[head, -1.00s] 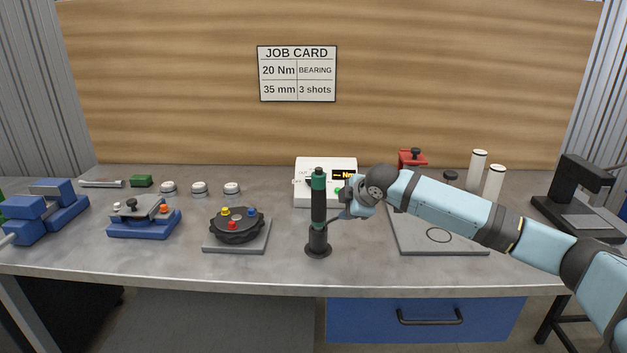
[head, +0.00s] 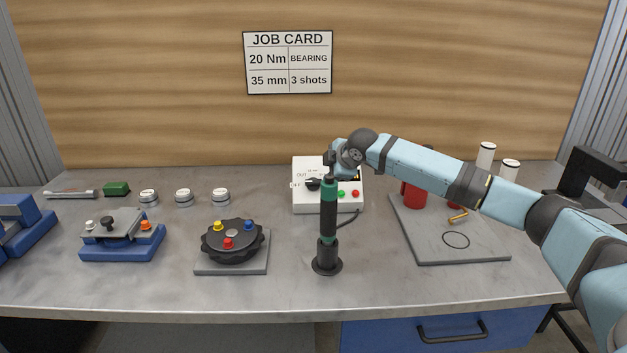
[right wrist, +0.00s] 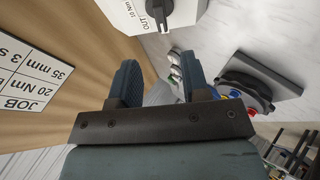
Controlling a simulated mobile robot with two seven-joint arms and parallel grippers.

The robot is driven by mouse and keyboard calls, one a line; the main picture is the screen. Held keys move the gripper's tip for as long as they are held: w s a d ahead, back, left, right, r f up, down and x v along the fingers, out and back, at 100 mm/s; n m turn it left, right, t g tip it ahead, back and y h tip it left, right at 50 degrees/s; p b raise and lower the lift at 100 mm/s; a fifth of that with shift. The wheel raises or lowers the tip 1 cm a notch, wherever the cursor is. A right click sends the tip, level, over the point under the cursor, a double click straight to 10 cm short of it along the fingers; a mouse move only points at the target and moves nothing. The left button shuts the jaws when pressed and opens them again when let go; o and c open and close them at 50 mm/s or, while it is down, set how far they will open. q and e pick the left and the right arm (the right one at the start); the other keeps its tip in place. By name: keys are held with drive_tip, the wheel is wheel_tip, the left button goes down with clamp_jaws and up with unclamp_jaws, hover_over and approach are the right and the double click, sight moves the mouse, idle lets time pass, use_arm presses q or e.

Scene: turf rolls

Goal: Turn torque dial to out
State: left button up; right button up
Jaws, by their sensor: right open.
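The torque dial (head: 314,184) is a black knob on the front of a white box (head: 300,204), with OUT and OFF printed near it in the head view. The right wrist view shows the dial (right wrist: 158,12) at the top edge, cut off, beside the OUT and 10 Nm labels. I cannot tell its exact setting. My right gripper (head: 332,158) is above the box's upper part, apart from the dial. Its two fingers (right wrist: 162,75) are spread and empty in the wrist view. My left gripper is not in view.
A green and black driver (head: 328,225) stands upright in front of the box, close to the dial. A black rotary fixture (head: 233,241) is at left, a grey plate (head: 470,248) at right.

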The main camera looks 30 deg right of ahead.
sight(314, 181)
drive_tip(key=x, duration=1.1)
drive_tip(key=shift+s, duration=0.1)
clamp_jaws()
